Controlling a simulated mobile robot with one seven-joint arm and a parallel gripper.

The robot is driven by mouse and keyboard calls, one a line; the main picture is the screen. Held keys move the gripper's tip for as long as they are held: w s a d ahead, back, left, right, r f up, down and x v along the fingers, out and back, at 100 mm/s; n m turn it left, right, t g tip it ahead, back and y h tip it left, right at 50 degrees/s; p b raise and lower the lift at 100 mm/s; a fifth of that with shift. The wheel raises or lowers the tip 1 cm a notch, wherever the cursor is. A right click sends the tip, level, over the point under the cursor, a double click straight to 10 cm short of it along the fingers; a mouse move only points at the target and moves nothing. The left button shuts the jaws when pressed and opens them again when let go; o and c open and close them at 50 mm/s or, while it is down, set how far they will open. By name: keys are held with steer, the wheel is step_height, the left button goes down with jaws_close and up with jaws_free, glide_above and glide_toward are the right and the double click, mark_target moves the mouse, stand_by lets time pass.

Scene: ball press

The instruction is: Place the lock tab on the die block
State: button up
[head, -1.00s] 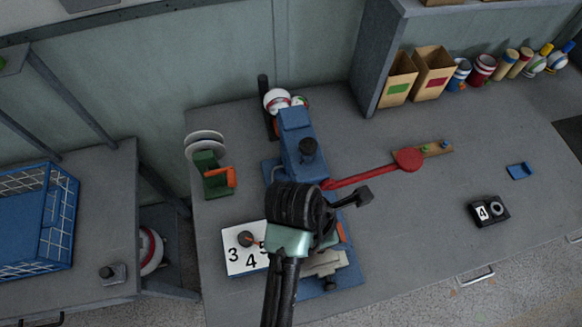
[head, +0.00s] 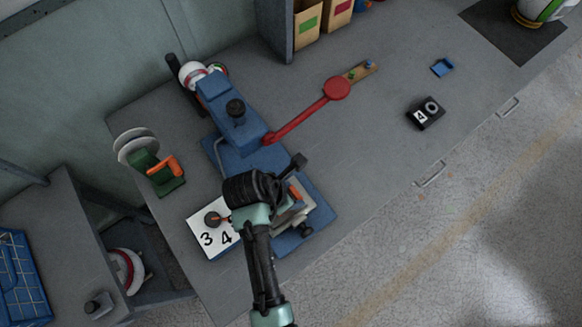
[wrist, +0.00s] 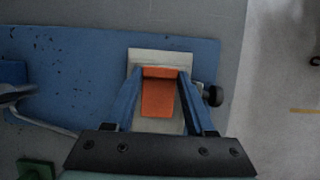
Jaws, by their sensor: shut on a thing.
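The orange lock tab (wrist: 158,98) sits between the two blue fingers of my gripper (wrist: 160,75), which is shut on it. The pale die block (wrist: 146,56) lies under and around the tab on the blue press base (wrist: 60,62). The tab overlaps the block in the wrist view; I cannot tell whether they touch. In the head view my gripper (head: 284,197) is over the die block (head: 292,215), which is partly covered by my arm. A bit of the orange tab (head: 295,191) shows beside the gripper.
The blue press (head: 226,108) with its long red lever (head: 303,118) stands behind my gripper. A white number card (head: 211,247) lies to the left, with a green stand (head: 166,183) behind it. A black box (head: 425,112) and blue piece (head: 442,67) lie right. The front right bench is clear.

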steer(key=shift+f, duration=0.1)
steer(key=o, duration=1.3)
